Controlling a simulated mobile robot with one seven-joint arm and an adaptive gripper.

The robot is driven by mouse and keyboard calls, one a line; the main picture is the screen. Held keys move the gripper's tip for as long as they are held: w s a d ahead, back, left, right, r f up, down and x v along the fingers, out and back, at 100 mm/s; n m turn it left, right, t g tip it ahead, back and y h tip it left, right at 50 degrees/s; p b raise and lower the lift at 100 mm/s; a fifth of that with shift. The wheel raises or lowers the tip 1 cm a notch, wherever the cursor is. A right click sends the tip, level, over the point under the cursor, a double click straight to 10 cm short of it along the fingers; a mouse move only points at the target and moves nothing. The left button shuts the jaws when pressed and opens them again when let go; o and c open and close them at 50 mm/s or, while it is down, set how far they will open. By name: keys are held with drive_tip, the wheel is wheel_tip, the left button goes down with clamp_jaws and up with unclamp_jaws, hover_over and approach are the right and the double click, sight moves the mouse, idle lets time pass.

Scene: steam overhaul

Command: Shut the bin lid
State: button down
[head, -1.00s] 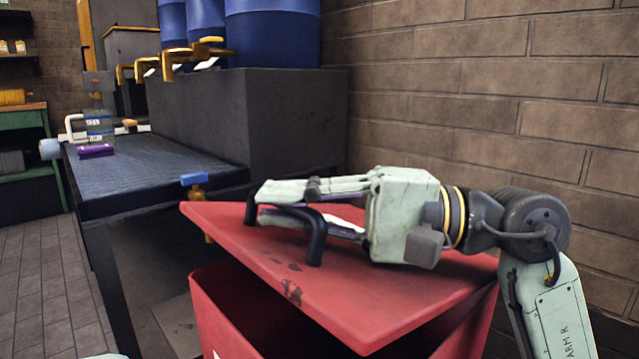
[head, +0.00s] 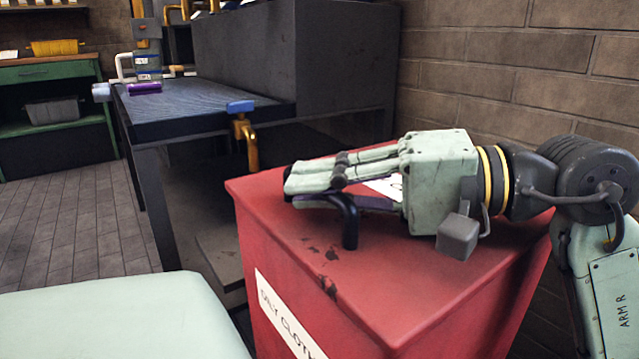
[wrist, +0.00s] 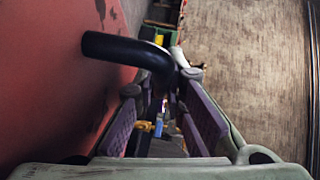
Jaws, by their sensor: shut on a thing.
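The red bin (head: 400,320) stands in front of me with a white label on its front reading "OILY CLOTH". Its red lid (head: 390,285) lies flat on top, and no gap shows along the front edge. The lid's black bar handle (head: 350,225) stands on the top. My gripper (head: 290,190) reaches in from the right, low over the lid, and is shut on the handle. In the wrist view the handle (wrist: 125,48) runs in between the purple-padded fingers (wrist: 165,118). The handle's far end is hidden by the fingers in the head view.
A dark workbench (head: 200,105) with a blue-handled tap (head: 241,107) at its corner stands behind the bin to the left. A brick wall (head: 500,70) is close behind on the right. Open tiled floor (head: 70,220) lies at the left.

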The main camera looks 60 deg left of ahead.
drive_tip(key=c, duration=1.6)
unclamp_jaws()
drive_tip(key=shift+f, duration=0.3)
drive_tip(key=shift+c, duration=0.2)
drive_tip(key=v, duration=1.2)
